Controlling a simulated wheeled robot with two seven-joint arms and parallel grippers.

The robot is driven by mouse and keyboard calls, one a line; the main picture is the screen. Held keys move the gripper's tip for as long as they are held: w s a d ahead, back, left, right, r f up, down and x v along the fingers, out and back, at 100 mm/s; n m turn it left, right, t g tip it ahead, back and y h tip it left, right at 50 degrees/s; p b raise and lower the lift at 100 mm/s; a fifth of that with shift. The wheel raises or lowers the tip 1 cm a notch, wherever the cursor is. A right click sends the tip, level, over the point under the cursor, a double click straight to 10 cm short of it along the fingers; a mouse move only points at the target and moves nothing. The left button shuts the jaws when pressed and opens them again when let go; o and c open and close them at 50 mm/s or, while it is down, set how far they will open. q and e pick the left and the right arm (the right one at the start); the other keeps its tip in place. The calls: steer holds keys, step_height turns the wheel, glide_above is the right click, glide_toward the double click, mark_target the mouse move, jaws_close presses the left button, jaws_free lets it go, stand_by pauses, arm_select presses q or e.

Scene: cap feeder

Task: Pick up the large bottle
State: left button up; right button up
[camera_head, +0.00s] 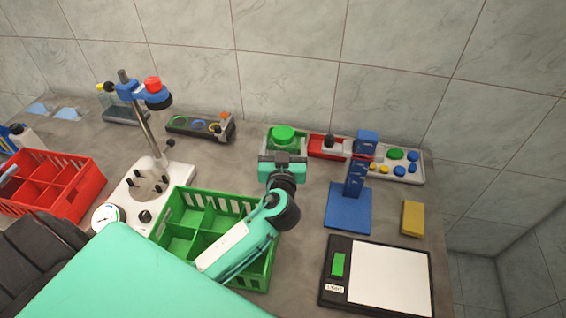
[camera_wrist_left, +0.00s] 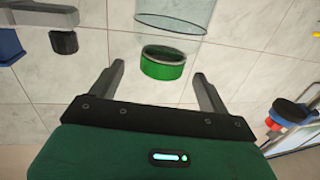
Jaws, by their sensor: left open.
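The large bottle, clear with a green cap, stands at the back of the bench; its cap (camera_head: 283,134) shows just beyond my left gripper (camera_head: 282,154) in the head view. In the left wrist view, which looks upside down, the bottle's green cap (camera_wrist_left: 163,64) and clear body (camera_wrist_left: 175,18) lie ahead of the open fingers, in the gap between them (camera_wrist_left: 160,80). The gripper is empty. I cannot tell whether the fingers reach beside the bottle. The gripper hides the lower front of the bottle in the head view. My right gripper is not in view.
A green crate (camera_head: 160,226) lies under my left arm. A white-based stand (camera_head: 178,176), a red crate (camera_head: 92,173), a scale (camera_head: 390,278) and a yellow block (camera_head: 413,218) surround this area.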

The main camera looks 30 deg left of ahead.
arm_select(q)
steer(key=p+x, duration=0.2)
steer(key=x, duration=0.1)
steer(key=shift+w+a, duration=0.25)
steer(key=shift+a, duration=0.1)
steer(key=shift+w+a+f, duration=0.1)
steer(key=shift+w+a, duration=0.1)
steer(key=shift+w, duration=0.25)
steer(key=c, duration=1.7)
jaws_close()
